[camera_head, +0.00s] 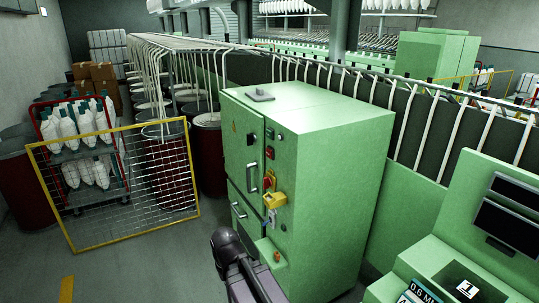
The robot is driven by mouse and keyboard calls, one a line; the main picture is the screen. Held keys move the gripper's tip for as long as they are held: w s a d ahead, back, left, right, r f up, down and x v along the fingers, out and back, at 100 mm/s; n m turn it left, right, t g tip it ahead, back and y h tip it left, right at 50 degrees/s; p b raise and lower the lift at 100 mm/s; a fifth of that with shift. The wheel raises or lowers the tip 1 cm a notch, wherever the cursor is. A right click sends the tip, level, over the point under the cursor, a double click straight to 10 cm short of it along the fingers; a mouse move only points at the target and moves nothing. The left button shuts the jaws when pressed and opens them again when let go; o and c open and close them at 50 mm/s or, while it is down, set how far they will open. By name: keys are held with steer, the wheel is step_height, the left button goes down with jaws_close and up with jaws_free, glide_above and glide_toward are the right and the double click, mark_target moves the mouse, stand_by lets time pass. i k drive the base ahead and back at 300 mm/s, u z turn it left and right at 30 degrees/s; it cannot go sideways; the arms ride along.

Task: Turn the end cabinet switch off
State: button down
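The green end cabinet (335,185) stands upright in the middle of the view. On its narrow front face is a red and yellow switch (269,181), at about mid-height. The switch is small here and I cannot tell which position its handle is in. A yellow block (275,200) sits just below it, with a small blue and white piece under that. A dark part of my own arm rises from the bottom edge, in front of the cabinet's lower front. My gripper's fingers do not show.
A yellow-framed mesh panel (120,185) stands at the left, before a rack of white bobbins (80,130) and dark red drums (170,175). Floor is clear between panel and cabinet. A green console (440,265) with dark screens stands at the lower right.

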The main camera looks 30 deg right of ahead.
mark_target(267, 183)
steer(key=k, duration=1.3)
steer(key=u, duration=0.45)
steer(key=i, duration=2.2)
steer(key=z, duration=0.4)
